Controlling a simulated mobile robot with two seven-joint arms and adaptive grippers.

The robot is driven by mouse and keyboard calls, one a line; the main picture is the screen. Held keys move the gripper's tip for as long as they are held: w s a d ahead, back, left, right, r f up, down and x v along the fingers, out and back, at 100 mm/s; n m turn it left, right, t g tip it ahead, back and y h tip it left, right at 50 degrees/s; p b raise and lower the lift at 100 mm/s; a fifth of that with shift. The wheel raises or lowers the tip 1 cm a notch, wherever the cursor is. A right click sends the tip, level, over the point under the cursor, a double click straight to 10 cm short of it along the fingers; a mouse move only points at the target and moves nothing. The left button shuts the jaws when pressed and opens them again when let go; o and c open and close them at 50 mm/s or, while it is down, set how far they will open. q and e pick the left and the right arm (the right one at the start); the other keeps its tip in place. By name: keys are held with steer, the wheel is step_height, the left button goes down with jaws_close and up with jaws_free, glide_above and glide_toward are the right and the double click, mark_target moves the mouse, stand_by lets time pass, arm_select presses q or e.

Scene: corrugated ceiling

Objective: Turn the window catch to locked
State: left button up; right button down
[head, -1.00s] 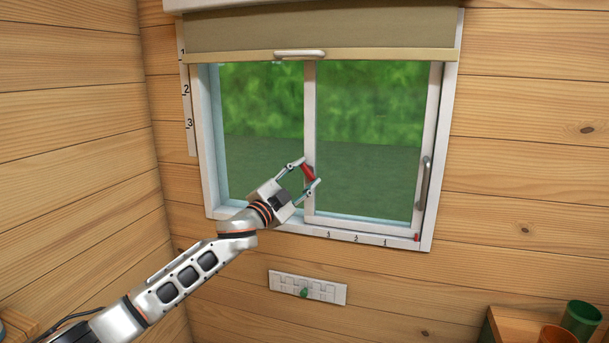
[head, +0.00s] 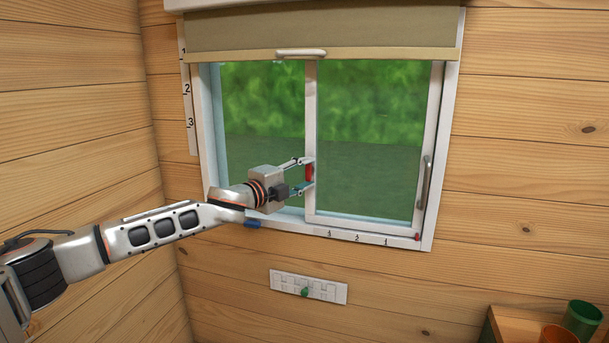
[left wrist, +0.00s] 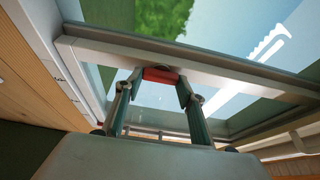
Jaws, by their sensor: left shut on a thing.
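The red window catch (head: 309,173) sits on the middle stile of the sliding window (head: 370,140). In the head view it stands about upright, along the stile. My left gripper (head: 309,173) reaches in from the left with one finger above the catch and one below, and is shut on it. The left wrist view shows the red catch (left wrist: 160,75) between the two fingertips, against the pale frame bar (left wrist: 215,80). My right gripper is in neither view.
A blind with a handle (head: 300,53) hangs across the window top. A vertical handle (head: 424,182) is on the right frame. A white plate with a green knob (head: 304,292) is below the sill. Cups (head: 580,318) stand at the lower right. A blue piece (head: 252,224) shows at the sill's left.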

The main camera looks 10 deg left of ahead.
arm_select(q)
steer(key=shift+d, duration=0.1)
stand_by(0.3)
steer(key=o, duration=1.1)
steer(key=shift+o, duration=0.2)
steer(key=v, duration=1.2)
